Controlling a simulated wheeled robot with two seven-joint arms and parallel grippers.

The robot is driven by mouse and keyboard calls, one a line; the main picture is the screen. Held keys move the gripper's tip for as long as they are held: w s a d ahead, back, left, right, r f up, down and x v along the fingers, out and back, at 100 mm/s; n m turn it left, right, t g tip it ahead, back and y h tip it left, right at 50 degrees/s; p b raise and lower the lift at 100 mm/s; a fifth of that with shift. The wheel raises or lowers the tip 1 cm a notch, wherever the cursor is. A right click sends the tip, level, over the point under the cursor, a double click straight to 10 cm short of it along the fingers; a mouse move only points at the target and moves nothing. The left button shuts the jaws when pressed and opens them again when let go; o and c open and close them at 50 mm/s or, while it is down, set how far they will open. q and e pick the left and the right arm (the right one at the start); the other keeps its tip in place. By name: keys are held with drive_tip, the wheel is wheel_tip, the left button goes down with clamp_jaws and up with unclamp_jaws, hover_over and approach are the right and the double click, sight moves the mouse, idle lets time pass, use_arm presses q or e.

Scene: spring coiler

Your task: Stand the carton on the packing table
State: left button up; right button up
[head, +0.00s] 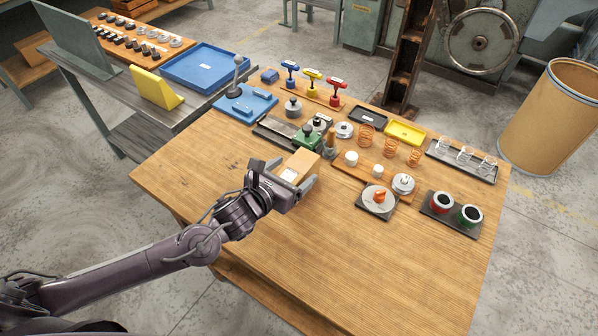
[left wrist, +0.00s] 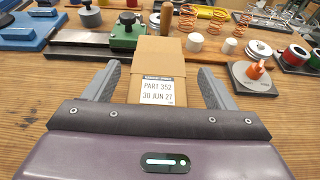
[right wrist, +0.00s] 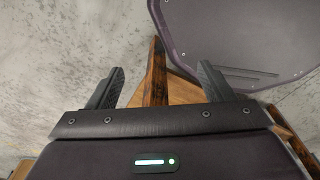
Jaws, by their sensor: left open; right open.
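The carton (head: 299,167) is a small brown box on the wooden table (head: 400,270), near its middle. In the left wrist view the carton (left wrist: 160,62) shows a white label reading "PART 352, 30 JUN 27". My left gripper (head: 293,174) is open, with one finger on each side of the carton. In the left wrist view a gap shows between each finger and the carton. The carton's lower near part is hidden behind the gripper body. My right gripper (right wrist: 160,85) is open and empty in the right wrist view, with the floor and a table leg beyond it.
Behind the carton stand a green block (head: 308,138) and a wooden-handled tool (head: 329,145). To its right is a wooden board with springs (head: 366,135) and white cylinders (head: 351,158). A grey side table holds a blue tray (head: 205,68). The front of the wooden table is clear.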

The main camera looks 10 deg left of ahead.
sight(298, 165)
use_arm(q)
drive_tip(key=shift+r+p+x, duration=0.25)
drive_tip(key=shift+p+x, duration=0.1)
drive_tip(key=shift+x, duration=0.8)
drive_tip(key=shift+w+d+f, duration=0.15)
drive_tip(key=shift+w+f, duration=0.2)
drive_tip(key=shift+w, duration=0.2)
drive_tip(key=c, duration=1.4)
drive_tip(key=shift+r, duration=0.15)
drive_tip(key=shift+c, duration=0.4)
drive_tip(key=shift+r, duration=0.1)
